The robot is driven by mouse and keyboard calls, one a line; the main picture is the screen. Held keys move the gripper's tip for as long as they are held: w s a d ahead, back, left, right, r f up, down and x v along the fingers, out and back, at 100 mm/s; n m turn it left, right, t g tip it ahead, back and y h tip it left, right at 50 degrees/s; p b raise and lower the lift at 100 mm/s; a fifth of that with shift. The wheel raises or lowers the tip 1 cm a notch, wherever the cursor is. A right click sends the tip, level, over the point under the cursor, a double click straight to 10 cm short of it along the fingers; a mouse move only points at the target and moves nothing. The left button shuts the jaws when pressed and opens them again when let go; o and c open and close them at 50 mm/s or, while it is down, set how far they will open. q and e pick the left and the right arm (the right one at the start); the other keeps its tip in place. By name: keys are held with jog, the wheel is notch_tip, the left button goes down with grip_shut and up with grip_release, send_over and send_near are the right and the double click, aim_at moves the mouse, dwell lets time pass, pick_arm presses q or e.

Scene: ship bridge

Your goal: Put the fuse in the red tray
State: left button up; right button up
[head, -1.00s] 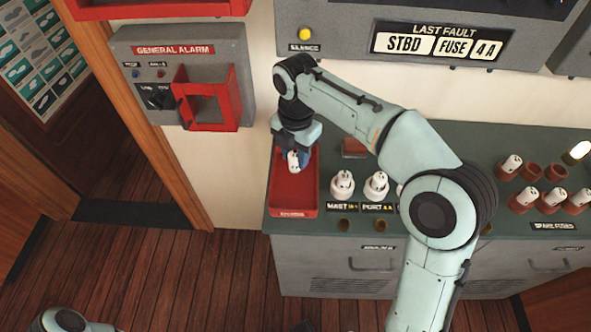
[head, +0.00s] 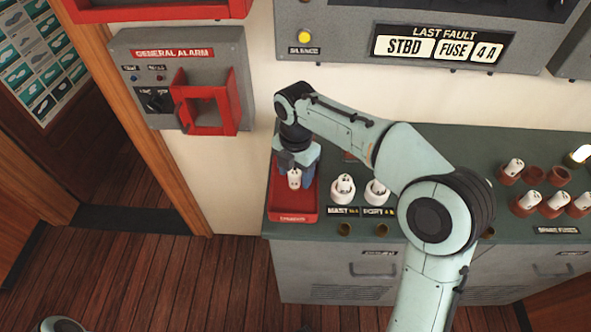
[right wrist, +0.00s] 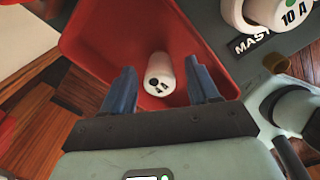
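The white fuse (head: 294,179) is at the red tray (head: 293,217) on the left end of the counter. In the right wrist view the fuse (right wrist: 160,74), marked 4 A, is over the floor of the red tray (right wrist: 105,40), with a gap to each finger. It looks to be resting in the tray, though its contact underneath is hidden. My right gripper (right wrist: 160,88) is open, its blue fingers on either side of the fuse; in the head view the right gripper (head: 295,172) points down into the tray. My left gripper is out of view.
Two white fuse holders stand right of the tray, by the MAST label (head: 343,211) and the PORT label (head: 380,211). Several spare fuses in red-brown sockets (head: 525,204) stand at the right. The GENERAL ALARM box (head: 160,80) is on the wall at the left.

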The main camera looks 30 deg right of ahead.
aim_at(296, 172)
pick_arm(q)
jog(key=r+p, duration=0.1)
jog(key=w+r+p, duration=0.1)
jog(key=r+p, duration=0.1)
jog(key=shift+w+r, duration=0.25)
pick_arm(e)
notch_tip(296, 172, up, 12)
jog(key=shift+r, duration=0.2)
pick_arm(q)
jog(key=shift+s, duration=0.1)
pick_arm(e)
jog(key=shift+f, duration=0.1)
